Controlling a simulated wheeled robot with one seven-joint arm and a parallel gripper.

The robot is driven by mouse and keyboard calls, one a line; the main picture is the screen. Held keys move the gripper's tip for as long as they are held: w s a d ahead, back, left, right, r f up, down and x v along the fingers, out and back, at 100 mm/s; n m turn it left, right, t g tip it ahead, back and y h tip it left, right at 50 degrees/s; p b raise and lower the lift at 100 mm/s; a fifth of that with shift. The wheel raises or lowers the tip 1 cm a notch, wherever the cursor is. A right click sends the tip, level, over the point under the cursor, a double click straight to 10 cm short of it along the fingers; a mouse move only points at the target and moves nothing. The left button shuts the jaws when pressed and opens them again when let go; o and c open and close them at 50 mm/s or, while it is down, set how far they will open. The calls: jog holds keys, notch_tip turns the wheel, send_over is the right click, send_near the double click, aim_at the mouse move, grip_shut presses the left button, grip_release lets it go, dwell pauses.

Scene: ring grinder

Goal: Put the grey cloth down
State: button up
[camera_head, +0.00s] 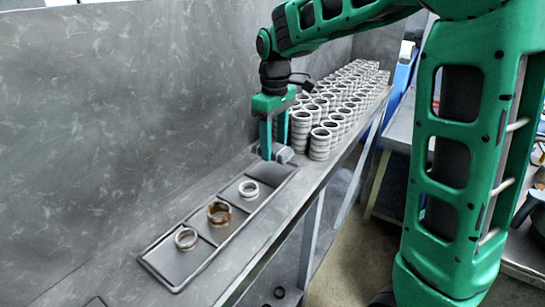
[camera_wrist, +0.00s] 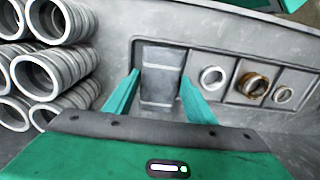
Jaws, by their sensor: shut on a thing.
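My gripper (camera_head: 274,152) is at the far end of the compartmented tray (camera_head: 160,262), pointing down, its fingers (camera_wrist: 159,78) on both sides of the grey cloth. The grey cloth (camera_wrist: 160,57) looks like a folded strip with paler bands across it, and it lines up with the tray's end compartment in the wrist view. In the head view a small part of the cloth (camera_head: 285,154) shows beside the fingers. I cannot tell whether the cloth touches the tray floor.
The tray's other compartments hold a pale ring (camera_head: 249,190), a brown ring (camera_head: 220,213) and another ring (camera_head: 186,238). Tall stacks of grey rings (camera_head: 320,143) stand close behind my gripper. A grey wall runs along the bench's left side.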

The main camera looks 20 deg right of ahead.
aim_at(274, 146)
jog(key=shift+f, duration=2)
jog(key=shift+f, duration=0.65)
jog(key=o, duration=1.2)
jog(key=shift+r, duration=0.15)
notch_tip(274, 146, up, 13)
jog(key=s+d+f+m, duration=0.4)
jog(key=s+d, duration=0.1)
jog(key=s, duration=0.5)
jog(key=s+d+f+m, duration=0.4)
jog(key=s+d+m, duration=0.1)
jog(key=s, duration=0.5)
jog(key=s+d+f+m, duration=0.4)
jog(key=s+d, duration=0.3)
jog(key=s, duration=0.4)
jog(key=shift+f+m, duration=0.3)
jog(key=shift+f, duration=0.2)
